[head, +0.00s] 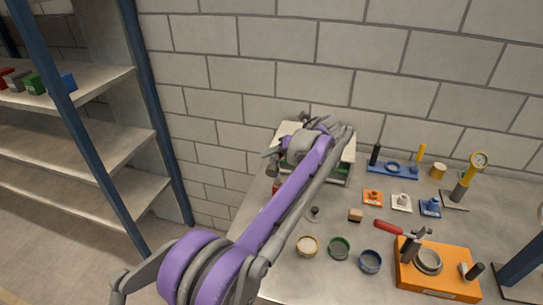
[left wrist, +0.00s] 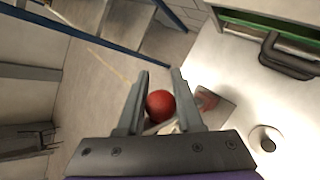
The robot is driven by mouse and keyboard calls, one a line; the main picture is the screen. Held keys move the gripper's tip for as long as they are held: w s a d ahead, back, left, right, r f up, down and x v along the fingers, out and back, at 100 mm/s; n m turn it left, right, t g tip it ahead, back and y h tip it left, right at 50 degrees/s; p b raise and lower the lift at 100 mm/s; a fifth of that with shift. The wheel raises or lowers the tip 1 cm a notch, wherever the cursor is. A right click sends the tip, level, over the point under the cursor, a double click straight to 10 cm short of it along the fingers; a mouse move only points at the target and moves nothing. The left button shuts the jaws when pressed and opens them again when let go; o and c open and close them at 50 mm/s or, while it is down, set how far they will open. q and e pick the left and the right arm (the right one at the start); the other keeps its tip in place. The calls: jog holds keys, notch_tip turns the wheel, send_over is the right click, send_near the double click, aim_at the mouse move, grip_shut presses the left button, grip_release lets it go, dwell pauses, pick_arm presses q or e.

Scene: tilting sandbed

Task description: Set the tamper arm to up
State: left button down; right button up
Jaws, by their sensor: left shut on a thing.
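My left gripper (left wrist: 158,78) has its fingers on either side of a red ball knob (left wrist: 160,106) and is shut on it. What the knob is fixed to is mostly hidden behind the fingers and palm. In the head view my left gripper (head: 270,166) is small, at the left edge of the bench, above a small red part (head: 276,187) partly covered by my arm. I cannot tell for sure which part is the tamper arm, or its position. My right gripper is not in view.
The sandbed (head: 346,151) with its green front stands against the wall behind my arm. Shelves (head: 75,140) stand at left. A dark handle (left wrist: 286,58) is close at upper right.

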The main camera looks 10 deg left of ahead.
pick_arm(q)
jog(key=shift+d+f, duration=0.2)
jog(key=shift+f, duration=0.2)
dwell(0.3)
jog(key=c, duration=0.8)
grip_release()
jog(key=shift+c, duration=0.2)
jog(key=shift+o, duration=1.4)
jog(key=shift+w, duration=0.25)
jog(key=shift+a, duration=0.1)
jog(key=shift+s+r, duration=0.15)
jog(key=shift+r, duration=0.05)
jog(key=v, duration=1)
jog(key=shift+d, duration=0.25)
jog(key=shift+r, duration=0.15)
